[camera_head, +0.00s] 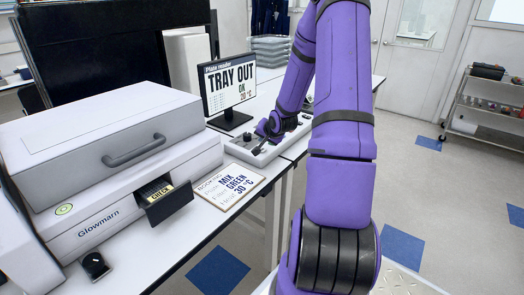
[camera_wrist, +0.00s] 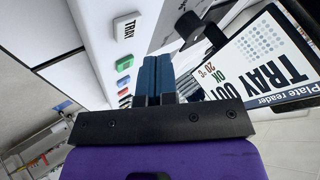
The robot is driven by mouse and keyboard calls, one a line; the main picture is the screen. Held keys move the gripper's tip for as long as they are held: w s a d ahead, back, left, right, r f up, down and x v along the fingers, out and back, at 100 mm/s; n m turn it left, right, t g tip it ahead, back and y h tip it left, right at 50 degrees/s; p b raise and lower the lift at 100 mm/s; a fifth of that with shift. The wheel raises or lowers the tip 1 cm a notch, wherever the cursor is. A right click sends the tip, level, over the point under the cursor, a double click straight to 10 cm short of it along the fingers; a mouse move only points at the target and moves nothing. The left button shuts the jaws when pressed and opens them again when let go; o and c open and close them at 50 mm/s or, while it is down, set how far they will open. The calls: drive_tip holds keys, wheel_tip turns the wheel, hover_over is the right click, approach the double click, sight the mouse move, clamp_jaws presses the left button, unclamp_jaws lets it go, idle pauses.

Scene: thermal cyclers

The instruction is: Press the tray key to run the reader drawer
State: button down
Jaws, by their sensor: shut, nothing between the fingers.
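The plate reader (camera_head: 110,165), a pale box marked Glowmarn, stands on the bench at left in the head view. The white key marked TRAY (camera_wrist: 126,27) is on the key panel (camera_head: 238,150), ahead and left of my fingertips in the wrist view. My gripper (camera_wrist: 158,58) is shut and empty over the panel, apart from the TRAY key in the picture.
A green key (camera_wrist: 124,65), a blue key (camera_wrist: 123,82) and red keys lie beside the TRAY key. A booking card (camera_head: 230,185) reading MIX, GREEN, 30 °C lies before the panel. The floor at right is mostly clear.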

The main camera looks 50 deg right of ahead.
sight(263, 149)
drive_tip(key=shift+r, duration=1.9)
drive_tip(key=s+a+r+n+g, duration=0.1)
drive_tip(key=s+a+r+n, duration=0.2)
drive_tip(key=a+r, duration=0.65)
drive_tip(key=s+a+r+n+g, duration=0.15)
drive_tip(key=a+r+n, duration=0.25)
drive_tip(key=a+r, duration=0.6)
drive_tip(key=s+a+r+n+y, duration=0.1)
drive_tip(key=s+a+r+n, duration=0.1)
drive_tip(key=s+a, duration=0.6)
drive_tip(key=s+a+r+n+y, duration=0.2)
drive_tip(key=s+a, duration=0.6)
drive_tip(key=s, duration=0.4)
drive_tip(key=shift+s+r+n+g, duration=0.45)
drive_tip(key=shift+r+n, duration=0.35)
drive_tip(key=shift+n, duration=0.2)
drive_tip(key=shift+w, duration=0.15)
